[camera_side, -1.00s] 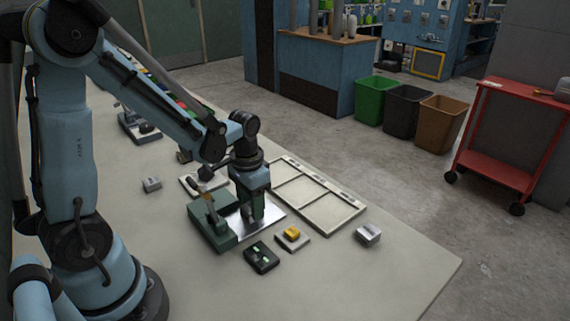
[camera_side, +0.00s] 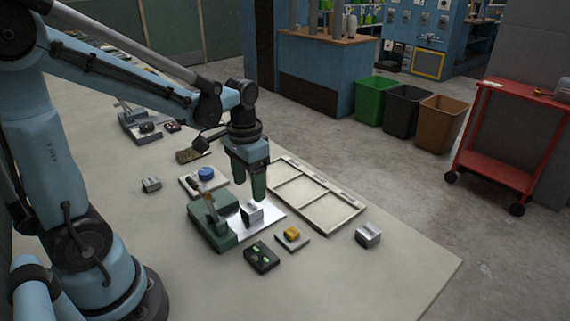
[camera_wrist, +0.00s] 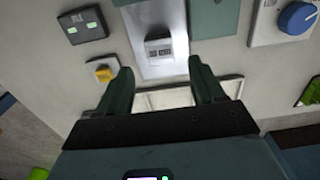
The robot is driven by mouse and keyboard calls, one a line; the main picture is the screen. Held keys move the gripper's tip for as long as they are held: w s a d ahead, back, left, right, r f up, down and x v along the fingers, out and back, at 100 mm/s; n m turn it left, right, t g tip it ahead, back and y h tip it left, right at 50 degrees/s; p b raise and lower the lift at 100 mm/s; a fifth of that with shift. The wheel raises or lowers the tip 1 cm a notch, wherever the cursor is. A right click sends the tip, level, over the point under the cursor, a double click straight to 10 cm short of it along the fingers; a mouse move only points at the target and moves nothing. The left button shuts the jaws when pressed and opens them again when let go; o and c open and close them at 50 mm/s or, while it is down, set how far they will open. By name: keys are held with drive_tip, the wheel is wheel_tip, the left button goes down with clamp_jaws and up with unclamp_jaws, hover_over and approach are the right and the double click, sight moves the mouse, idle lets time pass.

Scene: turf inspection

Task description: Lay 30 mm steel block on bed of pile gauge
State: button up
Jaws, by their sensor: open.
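A small grey steel block (camera_side: 252,213) rests on the bright metal bed (camera_side: 268,225) of the green pile gauge (camera_side: 214,238), beside the gauge's green body. The block (camera_wrist: 159,48) also shows on the bed (camera_wrist: 150,15) in the wrist view, with a label on its face. My gripper (camera_side: 251,192) is open and empty, raised just above the block and apart from it. In the wrist view its two fingers (camera_wrist: 161,75) are spread wide, with the block beyond their tips.
Two other metal blocks stand on the table, one at left (camera_side: 151,185) and one at right (camera_side: 368,235). A dark box with green lights (camera_side: 261,257), a yellow piece on a plate (camera_side: 292,234), a blue knob (camera_side: 206,173) and a divided frame (camera_side: 316,198) surround the gauge.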

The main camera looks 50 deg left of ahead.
sight(251, 207)
wheel_tip(251, 207, up, 6)
drive_tip(key=s+d+t, duration=0.2)
drive_tip(key=d+t, duration=0.4)
drive_tip(key=t, duration=0.1)
drive_tip(key=shift+s+f, duration=0.15)
drive_tip(key=shift+s, duration=0.1)
